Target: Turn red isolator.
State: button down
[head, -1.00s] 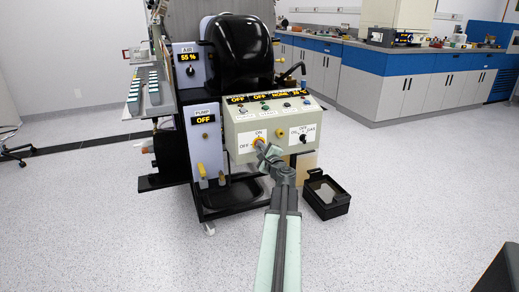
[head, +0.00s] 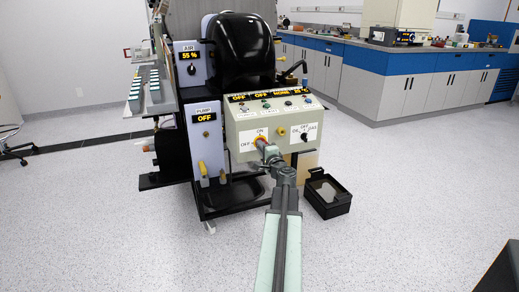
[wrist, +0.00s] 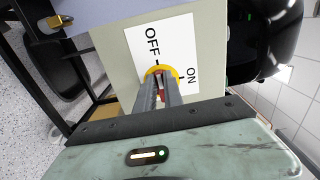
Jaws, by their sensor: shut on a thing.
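The red isolator (head: 260,142) is a rotary knob on a yellow ring, on a white plate (head: 245,146) marked OFF at the left and ON at the top. The plate is on the front of the burner's control panel. My gripper (head: 266,149) reaches it from the front. In the wrist view, the two fingers of my gripper (wrist: 160,84) are closed on the red knob inside the yellow ring (wrist: 161,70). They hide most of the knob, so its exact angle is hard to tell. The plate's OFF and ON words show sideways there.
Right of the isolator is a black OIL/OFF/GAS selector (head: 304,137). The panel's displays (head: 270,96) include OFF readings. A pump panel (head: 205,145) with yellow-handled valve stands at left. A black open box (head: 327,194) is on the floor at right. Floor in front is mostly clear.

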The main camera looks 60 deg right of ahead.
jog(key=shift+w, duration=0.1)
jog(key=c, duration=1.5)
grip_release()
jog(key=shift+o, duration=0.2)
jog(key=v, duration=0.8)
